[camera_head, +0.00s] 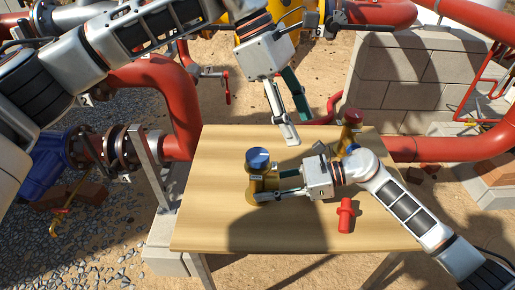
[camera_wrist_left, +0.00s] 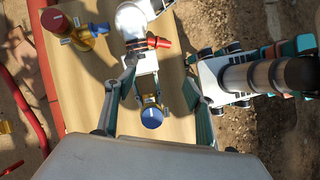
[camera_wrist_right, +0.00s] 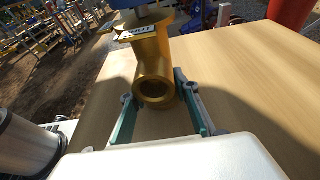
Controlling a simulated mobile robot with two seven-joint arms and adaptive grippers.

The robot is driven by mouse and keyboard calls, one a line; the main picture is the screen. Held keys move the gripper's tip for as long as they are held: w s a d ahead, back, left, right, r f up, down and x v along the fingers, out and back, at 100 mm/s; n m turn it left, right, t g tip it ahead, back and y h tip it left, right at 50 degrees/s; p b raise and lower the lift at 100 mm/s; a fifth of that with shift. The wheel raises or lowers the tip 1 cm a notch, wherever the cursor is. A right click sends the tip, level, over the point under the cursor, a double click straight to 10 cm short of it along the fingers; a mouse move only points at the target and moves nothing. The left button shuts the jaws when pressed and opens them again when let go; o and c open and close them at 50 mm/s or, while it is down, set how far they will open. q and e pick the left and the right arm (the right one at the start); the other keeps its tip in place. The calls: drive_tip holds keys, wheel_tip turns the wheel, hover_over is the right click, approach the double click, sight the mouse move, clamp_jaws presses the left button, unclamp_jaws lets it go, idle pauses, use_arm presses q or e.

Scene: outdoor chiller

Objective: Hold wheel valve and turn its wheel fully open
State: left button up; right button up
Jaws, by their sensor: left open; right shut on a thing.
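The wheel valve has a brass body (camera_head: 263,184) and a blue wheel (camera_head: 258,158); it stands upright on the wooden table. My right gripper (camera_head: 272,193) is shut on the brass body low down. In the right wrist view its fingers flank the body's round opening (camera_wrist_right: 157,92), and a label (camera_wrist_right: 140,32), partly cut off, shows near the top. My left gripper (camera_head: 296,124) is open and empty, above and behind the valve, apart from the wheel. In the left wrist view the blue wheel (camera_wrist_left: 152,118) lies between its spread fingers.
A second valve with a red wheel (camera_head: 352,116) stands at the table's back right. A red fitting (camera_head: 345,214) lies near the right front. The wooden table (camera_head: 215,225) is bare at front left. Red pipes (camera_head: 160,80) and a block wall (camera_head: 415,95) surround it.

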sight(257, 154)
use_arm(q)
drive_tip(key=w+a+r+t+y, duration=0.25)
drive_tip(key=a+y, duration=0.25)
drive_tip(key=a, duration=0.3)
drive_tip(key=shift+m, duration=0.4)
drive_tip(key=f, duration=1.2)
drive_tip(key=shift+d+f, duration=0.25)
drive_tip(key=shift+d, duration=0.05)
drive_tip(key=c, duration=1.1)
